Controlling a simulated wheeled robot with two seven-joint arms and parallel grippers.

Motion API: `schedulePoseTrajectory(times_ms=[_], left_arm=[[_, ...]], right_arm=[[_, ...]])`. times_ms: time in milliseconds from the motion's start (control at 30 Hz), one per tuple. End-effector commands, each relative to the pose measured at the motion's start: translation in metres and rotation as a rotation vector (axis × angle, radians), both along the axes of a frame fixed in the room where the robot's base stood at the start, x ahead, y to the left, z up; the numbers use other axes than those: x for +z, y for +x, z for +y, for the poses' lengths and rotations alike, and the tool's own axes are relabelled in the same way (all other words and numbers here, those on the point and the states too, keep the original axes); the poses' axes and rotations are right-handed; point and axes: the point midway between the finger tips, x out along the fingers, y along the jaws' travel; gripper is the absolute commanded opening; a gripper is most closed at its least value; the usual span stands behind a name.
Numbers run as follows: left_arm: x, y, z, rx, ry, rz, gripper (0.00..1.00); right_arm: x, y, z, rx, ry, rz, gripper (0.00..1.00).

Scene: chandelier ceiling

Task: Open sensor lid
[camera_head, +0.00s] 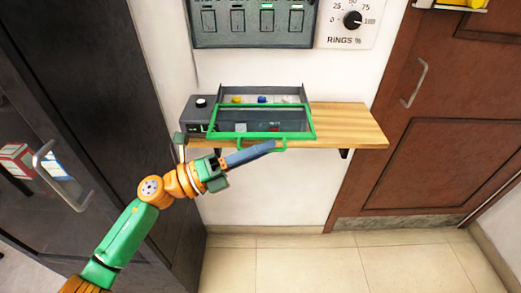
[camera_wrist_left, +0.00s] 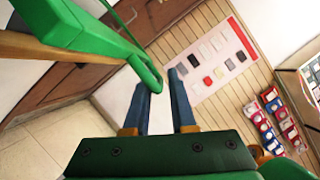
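The sensor box (camera_head: 303,96) sits on the wooden shelf, with a green-framed, see-through lid (camera_head: 311,122). Yellow and blue knob-like parts show behind the lid's far edge. Whether the lid is fully down I cannot tell. A green handle (camera_head: 282,148) sticks out from the lid's front edge. My left gripper (camera_head: 268,148) is at this handle, its blue fingers pointing right. In the left wrist view, my left gripper (camera_wrist_left: 158,88) has a clear gap between its fingers, and the green handle (camera_wrist_left: 146,68) overlaps the left fingertip. Contact is unclear. My right gripper is not in view.
A small dark device with a knob (camera_head: 197,112) stands left of the box. The wooden shelf (camera_head: 350,122) is bare on the right. A dark cabinet (camera_head: 100,80) stands at left, a brown door (camera_head: 420,130) at right. A switch panel (camera_head: 250,30) hangs above.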

Motion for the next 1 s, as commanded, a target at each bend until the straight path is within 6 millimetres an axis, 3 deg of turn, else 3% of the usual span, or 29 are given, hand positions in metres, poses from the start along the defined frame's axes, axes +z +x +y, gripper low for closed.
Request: schedulePoseTrajectory(times_ms=[333,700,1000], left_arm=[[-0.002,0.000,0.002,0.001,0.000,0.000,0.41],[-0.018,-0.022,0.061,0.002,0.002,0.001,0.41],[-0.015,-0.024,0.065,0.001,0.001,-0.001,0.41]], right_arm=[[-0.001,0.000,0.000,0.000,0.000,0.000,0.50],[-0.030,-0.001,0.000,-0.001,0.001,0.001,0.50],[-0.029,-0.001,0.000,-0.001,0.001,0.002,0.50]])
